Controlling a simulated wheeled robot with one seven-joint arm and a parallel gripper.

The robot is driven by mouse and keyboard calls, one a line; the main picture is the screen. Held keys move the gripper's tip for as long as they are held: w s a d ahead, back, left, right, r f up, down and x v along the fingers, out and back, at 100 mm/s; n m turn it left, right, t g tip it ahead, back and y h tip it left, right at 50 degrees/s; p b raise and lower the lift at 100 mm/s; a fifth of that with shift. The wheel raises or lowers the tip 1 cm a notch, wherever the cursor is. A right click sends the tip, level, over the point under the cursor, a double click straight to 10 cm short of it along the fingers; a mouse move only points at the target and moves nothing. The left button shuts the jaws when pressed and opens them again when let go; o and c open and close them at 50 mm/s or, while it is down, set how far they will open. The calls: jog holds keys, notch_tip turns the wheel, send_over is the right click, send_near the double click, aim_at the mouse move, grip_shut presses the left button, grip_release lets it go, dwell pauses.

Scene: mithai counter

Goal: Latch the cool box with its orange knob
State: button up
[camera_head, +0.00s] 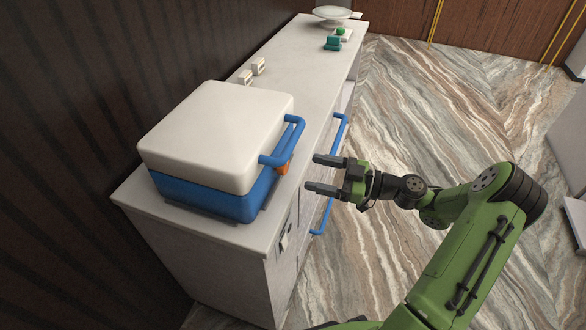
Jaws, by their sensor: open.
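The cool box (205,196) has a blue body and a white lid (215,130), which lies shut on top. It stands on the near end of the counter. A blue bar handle (291,142) sticks out from the lid's right side. The orange knob (283,168) shows just below the handle on the box's right side, partly hidden by it. My gripper (314,173) is open and empty. It is to the right of the knob, apart from it, with its fingers pointing left toward the box.
The white counter (300,85) runs away along a dark ribbed wall. Two small pale blocks (251,71), a teal item with a green top (336,40) and a white plate (332,13) stand farther back. A long blue handle (338,130) is on the counter's front.

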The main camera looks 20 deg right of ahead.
aim_at(287, 167)
jog(key=x, duration=0.6)
jog(key=shift+w+a, duration=0.15)
jog(key=shift+a, duration=0.2)
jog(key=c, duration=1.1)
jog(key=shift+o, duration=0.2)
jog(key=shift+m, duration=0.3)
jog(key=m, duration=0.3)
jog(key=shift+m, duration=0.3)
jog(key=m+p, duration=0.2)
jog(key=m, duration=0.2)
jog(key=shift+m, duration=0.4)
jog(key=m+p, duration=0.2)
jog(key=m, duration=0.2)
jog(key=shift+m+t, duration=0.3)
jog(key=shift+t, duration=0.1)
jog(key=shift+f+m+p, duration=0.2)
jog(key=shift+m+p, duration=1.1)
jog(key=shift+m, duration=1.1)
